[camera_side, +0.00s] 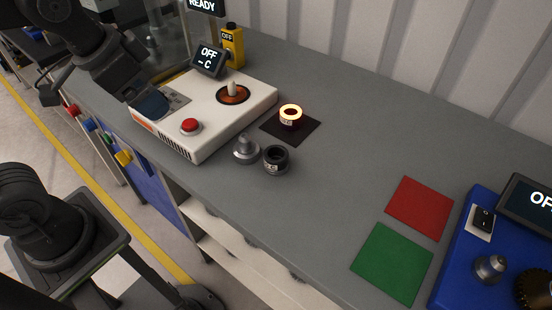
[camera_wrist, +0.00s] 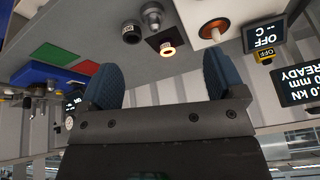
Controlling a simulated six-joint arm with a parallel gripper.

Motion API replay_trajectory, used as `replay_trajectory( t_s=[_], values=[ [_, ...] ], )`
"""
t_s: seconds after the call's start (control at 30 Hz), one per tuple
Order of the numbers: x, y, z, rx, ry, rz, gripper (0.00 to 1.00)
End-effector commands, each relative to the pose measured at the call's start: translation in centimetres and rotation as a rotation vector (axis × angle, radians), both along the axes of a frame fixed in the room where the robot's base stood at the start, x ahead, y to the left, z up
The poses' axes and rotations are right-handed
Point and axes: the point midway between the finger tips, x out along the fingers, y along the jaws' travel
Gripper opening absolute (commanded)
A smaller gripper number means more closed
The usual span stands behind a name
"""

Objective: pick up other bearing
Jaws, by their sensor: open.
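One bearing, a ring (camera_side: 291,115) glowing orange at its top, stands on a dark square pad (camera_side: 309,132). It also shows in the wrist view (camera_wrist: 167,48). A dark, unlit bearing (camera_side: 276,160) stands on the grey bench nearer the front edge, and shows in the wrist view (camera_wrist: 131,34). A grey stepped metal part (camera_side: 246,150) stands just left of it. My gripper (camera_side: 155,104) is at the upper left of the side view, by the white heater box, well away from both bearings. In the wrist view its blue fingers (camera_wrist: 161,64) are spread and empty.
The white box (camera_side: 205,120) has a red button (camera_side: 190,126) and an orange disc (camera_side: 232,94) with a pale upright post. Red (camera_side: 420,208) and green (camera_side: 392,262) squares lie right, beside a blue unit (camera_side: 460,265). The bench between is clear.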

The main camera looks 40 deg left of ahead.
Motion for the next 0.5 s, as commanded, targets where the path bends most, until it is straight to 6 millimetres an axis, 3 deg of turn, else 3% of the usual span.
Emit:
replay_trajectory(
  t_s=[0.27, 0.5],
  values=[
    [8.4, -4.6, -0.9, 0.152, 0.16, -0.521, 0.89],
    [14.4, -9.7, -5.0, 0.241, 0.272, -0.966, 0.89]
  ],
)
